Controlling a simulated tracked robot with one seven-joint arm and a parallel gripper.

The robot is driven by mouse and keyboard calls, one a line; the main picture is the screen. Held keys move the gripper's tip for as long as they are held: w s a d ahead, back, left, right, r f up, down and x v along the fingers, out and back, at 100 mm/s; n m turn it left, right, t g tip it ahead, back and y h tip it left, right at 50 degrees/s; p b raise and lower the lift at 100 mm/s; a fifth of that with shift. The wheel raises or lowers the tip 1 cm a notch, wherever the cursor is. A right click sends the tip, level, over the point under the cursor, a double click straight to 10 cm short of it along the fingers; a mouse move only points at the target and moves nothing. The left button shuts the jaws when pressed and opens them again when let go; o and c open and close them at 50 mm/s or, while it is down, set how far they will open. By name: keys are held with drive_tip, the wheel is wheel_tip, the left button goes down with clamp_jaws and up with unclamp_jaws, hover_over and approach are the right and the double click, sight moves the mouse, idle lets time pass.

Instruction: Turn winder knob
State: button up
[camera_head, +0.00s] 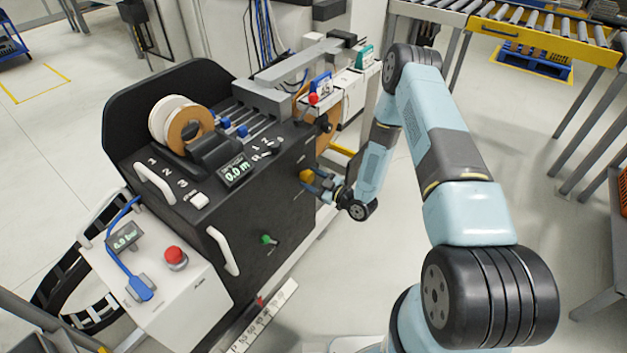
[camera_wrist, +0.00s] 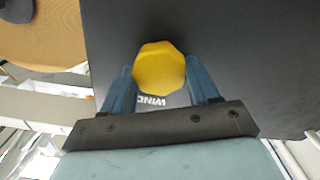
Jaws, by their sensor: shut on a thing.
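The winder knob (camera_wrist: 159,68) is a yellow, many-sided knob on the dark front panel, with white lettering partly reading "WINC" below it in the wrist view. It also shows in the head view (camera_head: 307,176) on the right part of the machine's black front. My gripper (camera_wrist: 162,84) has its two blue fingers on either side of the knob, shut on it. In the head view my gripper (camera_head: 318,182) reaches the knob from the right. The knob's lower edge and part of the lettering lie close to the fingers.
The black machine (camera_head: 262,200) carries a green knob (camera_head: 268,239), a white handle (camera_head: 223,250) and a display (camera_head: 235,171). A red button (camera_head: 176,257) is on the white box at lower left. A roller conveyor (camera_head: 545,35) stands at upper right.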

drive_tip(key=shift+s+a+n, duration=0.1)
drive_tip(key=shift+a+n, duration=0.1)
drive_tip(key=shift+n, duration=1)
drive_tip(key=o, duration=1)
drive_tip(key=shift+d, duration=0.15)
drive_tip(key=shift+s+d, duration=0.15)
drive_tip(key=shift+d, duration=0.05)
drive_tip(key=v, duration=1.3)
drive_tip(key=shift+s+f, duration=0.1)
